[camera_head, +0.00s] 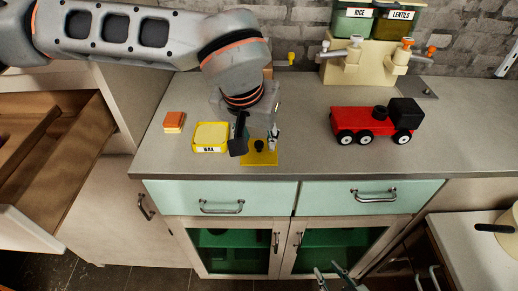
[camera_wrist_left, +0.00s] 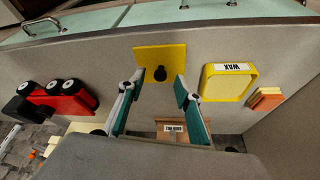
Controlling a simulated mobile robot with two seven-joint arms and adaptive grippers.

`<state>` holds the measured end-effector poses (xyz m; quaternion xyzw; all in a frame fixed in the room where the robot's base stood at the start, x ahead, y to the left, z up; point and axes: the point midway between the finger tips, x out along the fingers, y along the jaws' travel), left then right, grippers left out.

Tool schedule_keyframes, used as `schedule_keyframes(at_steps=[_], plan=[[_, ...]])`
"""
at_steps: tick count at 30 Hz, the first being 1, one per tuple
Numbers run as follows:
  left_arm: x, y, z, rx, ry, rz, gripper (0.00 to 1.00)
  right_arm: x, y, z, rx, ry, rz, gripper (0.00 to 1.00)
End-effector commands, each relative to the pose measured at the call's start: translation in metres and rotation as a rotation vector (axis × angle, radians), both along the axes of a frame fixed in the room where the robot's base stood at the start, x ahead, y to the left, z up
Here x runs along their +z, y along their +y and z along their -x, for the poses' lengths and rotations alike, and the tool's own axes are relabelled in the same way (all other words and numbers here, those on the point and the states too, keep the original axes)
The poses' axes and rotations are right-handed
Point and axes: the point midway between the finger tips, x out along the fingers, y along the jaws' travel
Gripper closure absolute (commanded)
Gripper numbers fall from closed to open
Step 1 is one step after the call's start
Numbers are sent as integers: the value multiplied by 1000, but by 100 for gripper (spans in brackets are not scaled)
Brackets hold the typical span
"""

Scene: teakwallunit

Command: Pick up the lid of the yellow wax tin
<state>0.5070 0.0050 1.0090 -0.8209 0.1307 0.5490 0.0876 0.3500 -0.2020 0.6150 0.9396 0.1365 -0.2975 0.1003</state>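The yellow wax tin (camera_head: 210,137), labelled WAX, stands open on the grey counter; it also shows in the left wrist view (camera_wrist_left: 228,83). Its lid, a flat yellow square (camera_head: 267,159) with a dark round knob, lies on the counter just right of the tin. It shows in the left wrist view too (camera_wrist_left: 146,57). My left gripper (camera_head: 256,146) is open above the lid, pointing down. In the left wrist view its teal-padded fingers (camera_wrist_left: 158,82) stand apart, with the knob between and just beyond their tips. My right gripper (camera_head: 337,273) is open and empty, low in front of the cabinet.
An orange sponge-like block (camera_head: 174,122) lies left of the tin. A red toy truck (camera_head: 367,121) stands to the right. A dispenser stand (camera_head: 345,70) with rice and lentils is at the back. A small labelled brown box (camera_wrist_left: 185,137) shows in the wrist view. An open drawer (camera_head: 75,150) is at left.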

Motion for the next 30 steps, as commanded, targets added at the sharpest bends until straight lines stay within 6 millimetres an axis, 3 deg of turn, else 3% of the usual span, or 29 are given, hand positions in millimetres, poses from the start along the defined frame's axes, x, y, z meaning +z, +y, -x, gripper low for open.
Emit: schedule_keyframes(at_steps=[4, 12, 16, 30], plan=[[-14, -2, -5, 1, 1, 0, 66, 5, 0, -4, 0, -11, -2, 69], [-16, -2, -7, 0, -1, 0, 66, 6, 0, -5, -1, -14, -3, 69], [-15, -2, -7, 1, -1, 1, 100, 5, 0, -4, -1, -13, -3, 69], [-11, -2, -7, 2, -2, 1, 100, 3, 0, -3, -1, -7, -1, 69]])
